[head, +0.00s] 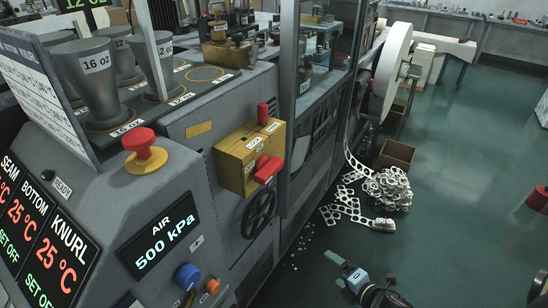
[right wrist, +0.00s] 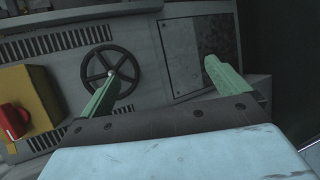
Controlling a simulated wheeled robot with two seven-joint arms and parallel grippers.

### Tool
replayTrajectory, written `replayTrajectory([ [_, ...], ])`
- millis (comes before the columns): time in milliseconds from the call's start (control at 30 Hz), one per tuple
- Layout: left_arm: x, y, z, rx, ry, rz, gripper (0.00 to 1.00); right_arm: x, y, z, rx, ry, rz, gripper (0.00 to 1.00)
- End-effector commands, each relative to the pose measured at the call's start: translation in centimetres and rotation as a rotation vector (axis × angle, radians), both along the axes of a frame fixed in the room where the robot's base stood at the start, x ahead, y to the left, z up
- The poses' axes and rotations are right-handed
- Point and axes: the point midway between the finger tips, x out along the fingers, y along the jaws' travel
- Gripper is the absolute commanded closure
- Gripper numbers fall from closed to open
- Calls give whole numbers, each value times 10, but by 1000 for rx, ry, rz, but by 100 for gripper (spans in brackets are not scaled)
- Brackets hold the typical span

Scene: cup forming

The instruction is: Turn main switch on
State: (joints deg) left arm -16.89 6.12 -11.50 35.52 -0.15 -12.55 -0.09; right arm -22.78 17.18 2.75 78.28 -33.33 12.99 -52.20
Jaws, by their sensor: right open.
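The main switch is likely the yellow box (head: 237,160) with a red handle (head: 267,169) on its front, mounted on the side of the grey machine. A second red knob (head: 263,114) stands on its top. In the right wrist view the yellow box (right wrist: 39,95) is at the left edge with its red handle (right wrist: 14,121). My right gripper (head: 344,269) is open and empty, low and to the right of the box in the head view. Its two green fingers (right wrist: 160,67) are apart, facing the machine panel, clear of the switch. My left gripper is not in view.
A black handwheel (head: 259,213) sits below the box. A red emergency button (head: 145,152) and an air display (head: 160,236) are on the console at left. A heap of scrap strip (head: 385,188) and a cardboard box (head: 396,155) lie on the floor. Green floor at right is mostly free.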

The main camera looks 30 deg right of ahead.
Motion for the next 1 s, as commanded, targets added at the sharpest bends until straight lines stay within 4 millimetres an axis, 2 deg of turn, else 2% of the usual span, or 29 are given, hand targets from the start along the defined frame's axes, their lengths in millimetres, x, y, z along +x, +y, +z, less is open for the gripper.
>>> replayTrajectory([
  [33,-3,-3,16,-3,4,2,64,20,0,63,-166,-125,125,0],
  [100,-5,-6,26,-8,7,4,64,36,6,128,-403,-282,279,0],
  [200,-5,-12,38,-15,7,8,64,46,20,207,-714,-476,452,0],
  [300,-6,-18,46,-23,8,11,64,46,34,261,-961,-622,570,0],
  [333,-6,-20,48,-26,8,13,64,45,38,273,-1020,-655,596,0],
  [400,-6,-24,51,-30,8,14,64,43,45,292,-1125,-715,639,0],
  [467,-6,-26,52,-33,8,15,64,42,49,302,-1182,-746,663,0],
  [633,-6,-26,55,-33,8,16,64,50,57,310,-1230,-773,679,0],
  [1000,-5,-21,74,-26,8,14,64,112,93,311,-1224,-772,675,0],
])
